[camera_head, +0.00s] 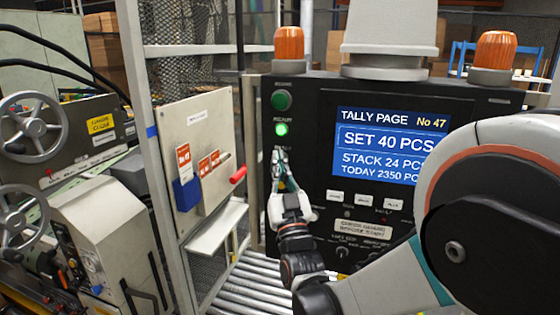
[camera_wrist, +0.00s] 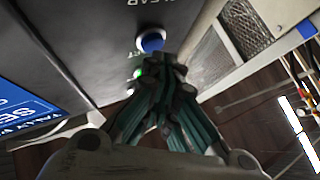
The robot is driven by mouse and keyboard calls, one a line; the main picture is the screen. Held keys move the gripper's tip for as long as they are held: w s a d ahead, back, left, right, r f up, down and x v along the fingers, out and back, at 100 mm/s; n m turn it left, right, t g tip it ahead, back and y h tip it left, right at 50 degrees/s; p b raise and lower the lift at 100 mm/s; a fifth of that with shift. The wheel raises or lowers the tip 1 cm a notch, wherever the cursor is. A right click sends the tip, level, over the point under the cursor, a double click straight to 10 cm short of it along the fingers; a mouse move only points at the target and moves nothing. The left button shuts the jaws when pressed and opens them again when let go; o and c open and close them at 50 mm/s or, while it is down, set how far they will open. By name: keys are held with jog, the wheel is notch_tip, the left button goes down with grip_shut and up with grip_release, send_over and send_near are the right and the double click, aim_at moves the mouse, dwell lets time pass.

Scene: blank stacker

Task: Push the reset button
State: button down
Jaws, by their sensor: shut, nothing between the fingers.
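The black control panel (camera_head: 310,107) faces me. On its left strip are a dark green round button (camera_head: 281,100) and a small lit green lamp or button (camera_head: 281,129) below it. The wrist view shows a blue round button (camera_wrist: 151,40) with a partly cut label, and the lit green one (camera_wrist: 138,72) beside my fingertips. The blue button is not visible in the head view, where my gripper covers that part of the strip. No label clearly reads reset. My gripper (camera_head: 279,154) is shut and empty, just below the lit green one; contact cannot be told.
A blue tally screen (camera_head: 385,145) is right of the strip, with several small white keys below. Orange beacons (camera_head: 289,45) top the panel. A frame with a white board (camera_head: 200,125) and red handle stands left. Rollers (camera_head: 250,285) run below.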

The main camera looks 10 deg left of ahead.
jog(key=shift+s, duration=0.4)
jog(key=shift+s, duration=0.1)
jog(key=s, duration=0.5)
jog(key=shift+a+b, duration=0.2)
jog(key=shift+b, duration=0.2)
jog(key=shift+w, duration=0.1)
